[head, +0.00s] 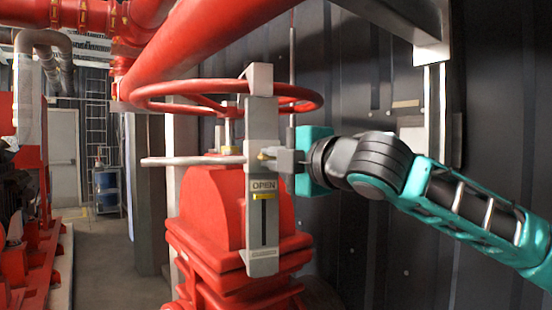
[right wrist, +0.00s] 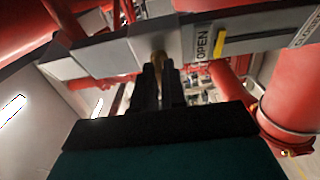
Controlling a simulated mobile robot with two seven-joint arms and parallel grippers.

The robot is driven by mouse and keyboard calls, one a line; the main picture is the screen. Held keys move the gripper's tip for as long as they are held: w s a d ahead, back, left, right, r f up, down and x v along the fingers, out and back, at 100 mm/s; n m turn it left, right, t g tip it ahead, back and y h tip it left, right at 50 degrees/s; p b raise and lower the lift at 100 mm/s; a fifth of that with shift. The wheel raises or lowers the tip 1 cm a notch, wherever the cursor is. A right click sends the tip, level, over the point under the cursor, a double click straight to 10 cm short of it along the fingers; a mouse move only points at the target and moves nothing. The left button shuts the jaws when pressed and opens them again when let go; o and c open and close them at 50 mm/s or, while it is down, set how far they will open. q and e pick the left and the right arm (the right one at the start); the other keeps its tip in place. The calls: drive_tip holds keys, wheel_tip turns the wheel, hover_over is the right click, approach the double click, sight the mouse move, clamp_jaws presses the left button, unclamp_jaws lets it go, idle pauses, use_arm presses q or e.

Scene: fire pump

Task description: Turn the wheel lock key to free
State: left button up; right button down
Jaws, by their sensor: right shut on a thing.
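The red handwheel (head: 148,93) lies level above the red valve body (head: 200,205). A grey upright lock bracket (head: 262,125) stands in front of the wheel and carries an "OPEN" label (head: 264,185) with a yellow marker (head: 263,197) below it. A small brass key (right wrist: 158,57) sits in the bracket's face. My right gripper (head: 271,159) comes in from the right, beside the bracket, with its fingers shut on the key. In the right wrist view the two dark fingers (right wrist: 162,78) close around the key; its tip is partly hidden. My left gripper is not in view.
A thick red pipe (head: 210,35) runs diagonally above the wheel. A pale bar (head: 190,161) sticks out left of the bracket. A dark corrugated wall (head: 350,240) stands behind my right arm. The floor at left (head: 105,265) is open, with a blue barrel (head: 106,190) farther back.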

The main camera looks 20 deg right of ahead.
drive_tip(key=m+t+h+b, duration=0.1)
drive_tip(key=m+b, duration=0.1)
drive_tip(key=m, duration=0.5)
drive_tip(key=m+t+h+b, duration=0.2)
drive_tip(key=m, duration=0.5)
drive_tip(key=m+t+h+b, duration=0.1)
drive_tip(key=m+h+b, duration=0.1)
drive_tip(key=m, duration=0.5)
drive_tip(key=shift+a+t, duration=0.15)
drive_tip(key=shift+t, duration=0.25)
drive_tip(key=shift+s+m+h, duration=0.1)
drive_tip(key=shift+m+h, duration=0.3)
drive_tip(key=c, duration=1.6)
unclamp_jaws()
drive_tip(key=o, duration=0.3)
drive_tip(key=shift+f, duration=0.1)
drive_tip(key=shift+a+f, duration=0.1)
drive_tip(key=shift+a, duration=0.05)
